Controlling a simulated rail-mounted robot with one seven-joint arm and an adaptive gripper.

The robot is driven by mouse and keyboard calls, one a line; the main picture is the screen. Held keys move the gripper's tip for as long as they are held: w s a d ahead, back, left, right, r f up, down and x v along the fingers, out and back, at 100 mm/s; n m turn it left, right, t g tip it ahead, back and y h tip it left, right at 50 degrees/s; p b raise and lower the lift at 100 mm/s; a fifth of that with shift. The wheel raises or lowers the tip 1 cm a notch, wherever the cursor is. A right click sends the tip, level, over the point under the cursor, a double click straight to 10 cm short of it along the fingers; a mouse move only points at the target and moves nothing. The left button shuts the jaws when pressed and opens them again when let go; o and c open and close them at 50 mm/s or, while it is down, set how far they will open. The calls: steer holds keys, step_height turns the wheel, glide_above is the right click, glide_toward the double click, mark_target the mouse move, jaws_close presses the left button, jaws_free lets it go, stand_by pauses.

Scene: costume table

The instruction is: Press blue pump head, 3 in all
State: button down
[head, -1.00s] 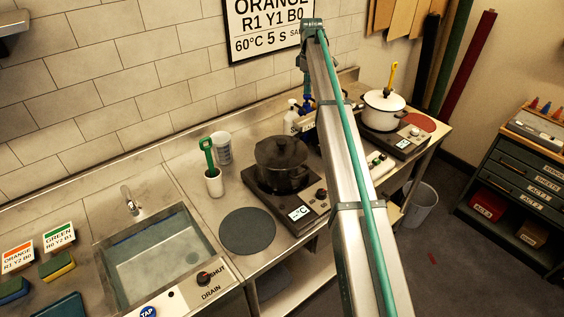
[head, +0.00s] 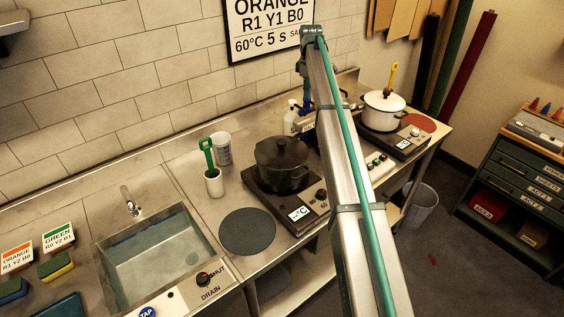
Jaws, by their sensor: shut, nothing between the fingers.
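My arm crosses the middle of the head view, and its far end drops behind the stove area. My gripper (head: 307,103) is small and dark there, shut and empty, with its fingertips mostly hidden by the arm link. A small blue patch shows right at it; I cannot tell whether this is the blue pump head or part of my wrist, nor whether they touch. A white bottle (head: 293,111) with a pale nozzle stands just left of it. Other pump heads are hidden behind the arm.
A dark pot (head: 281,160) sits on the near hotplate (head: 262,196), left of my arm. A white pot (head: 383,111) with a yellow-handled tool is on the far hotplate. A white cup (head: 214,184) with a green tool, a grey disc (head: 247,231) and a sink (head: 160,262) are further left.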

steer(key=shift+r+p, duration=0.8)
steer(key=shift+r, duration=0.85)
steer(key=shift+f, duration=0.3)
steer(key=shift+f+b, duration=0.4)
steer(key=shift+f, duration=1.1)
steer(key=shift+r, duration=0.15)
steer(key=shift+r+p, duration=0.8)
steer(key=shift+r, duration=0.8)
